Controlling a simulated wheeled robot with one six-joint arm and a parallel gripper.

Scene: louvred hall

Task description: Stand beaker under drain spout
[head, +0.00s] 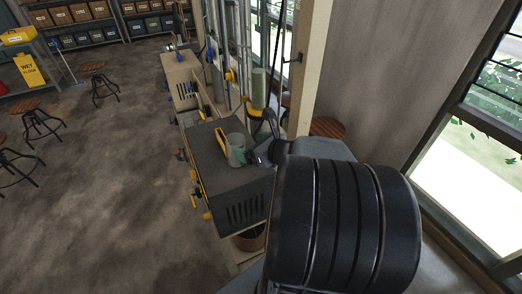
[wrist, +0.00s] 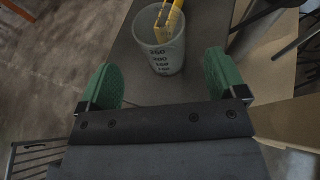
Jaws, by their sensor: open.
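A clear beaker (wrist: 163,52) with dark volume marks stands upright on the grey bench top (wrist: 128,62). It also shows in the head view (head: 236,149), close to the tip of my gripper. My gripper (wrist: 164,78) has two green pads set wide apart, one on each side of the near part of the beaker, with nothing held between them. A yellow item (wrist: 169,20) overlaps the beaker's far rim; I cannot tell whether it is inside or behind. A clear upright cylinder (head: 260,86) stands beyond the bench by the metal frame. I cannot make out the drain spout for certain.
The bench (head: 208,150) has yellow and blue fittings along its left side, and more benches run behind it. Metal uprights and a window post (head: 308,70) stand on its right. The floor between is clear.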

